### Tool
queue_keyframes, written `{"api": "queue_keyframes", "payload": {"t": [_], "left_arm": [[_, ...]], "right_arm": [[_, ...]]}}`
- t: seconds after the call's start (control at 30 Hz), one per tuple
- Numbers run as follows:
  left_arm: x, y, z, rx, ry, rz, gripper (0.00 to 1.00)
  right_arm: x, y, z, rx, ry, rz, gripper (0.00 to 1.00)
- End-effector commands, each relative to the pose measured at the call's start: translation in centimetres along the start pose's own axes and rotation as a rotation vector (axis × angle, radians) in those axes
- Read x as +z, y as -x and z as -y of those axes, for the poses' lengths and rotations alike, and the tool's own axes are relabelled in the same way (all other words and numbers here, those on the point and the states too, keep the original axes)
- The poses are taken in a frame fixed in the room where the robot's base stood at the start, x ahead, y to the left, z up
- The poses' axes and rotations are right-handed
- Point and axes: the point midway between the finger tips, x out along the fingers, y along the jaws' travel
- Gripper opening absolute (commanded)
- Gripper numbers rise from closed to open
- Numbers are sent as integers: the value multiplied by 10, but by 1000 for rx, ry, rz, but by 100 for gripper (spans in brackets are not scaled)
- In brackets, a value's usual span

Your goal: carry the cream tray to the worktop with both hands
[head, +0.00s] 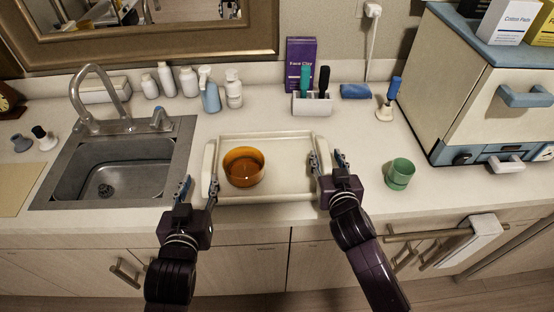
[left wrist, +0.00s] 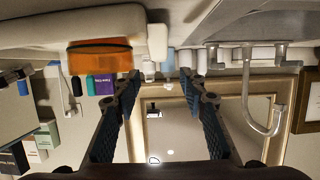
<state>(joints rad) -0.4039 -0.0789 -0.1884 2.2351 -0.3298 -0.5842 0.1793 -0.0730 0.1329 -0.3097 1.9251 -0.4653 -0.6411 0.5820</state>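The cream tray (head: 292,178) sits at the front of the pale worktop, right of the sink, with an amber bowl (head: 244,167) in its left half. Whether it rests flat is hard to tell. My left gripper (head: 200,182) is open at the tray's left handle (head: 209,158), with its fingertips spread. In the left wrist view, which is upside down, the open fingers (left wrist: 160,76) have a clear gap, with the handle (left wrist: 157,42) just beyond the tips. My right gripper (head: 325,157) is open at the tray's right end, partly hiding that handle; contact is unclear.
A green cup (head: 399,174) stands right of my right gripper. The sink (head: 110,175) lies left. Bottles (head: 190,82) and a brush holder (head: 312,104) line the back. A cream warmer cabinet (head: 480,85) fills the right. Worktop around the tray's back is clear.

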Motion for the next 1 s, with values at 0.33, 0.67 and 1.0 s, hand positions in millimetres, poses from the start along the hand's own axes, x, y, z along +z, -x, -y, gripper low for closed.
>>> {"api": "queue_keyframes", "payload": {"t": [0.33, 0.67, 1.0], "left_arm": [[0, 0, 0, 0, 0, 0, 39], [0, 0, 0, 0, 0, 0, 39], [0, 0, 0, 0, 0, 0, 39]], "right_arm": [[2, 70, 0, 0, -3, 3, 39], [0, 96, 0, 1, -1, 0, 39], [0, 97, 0, 0, -1, 0, 39]]}}
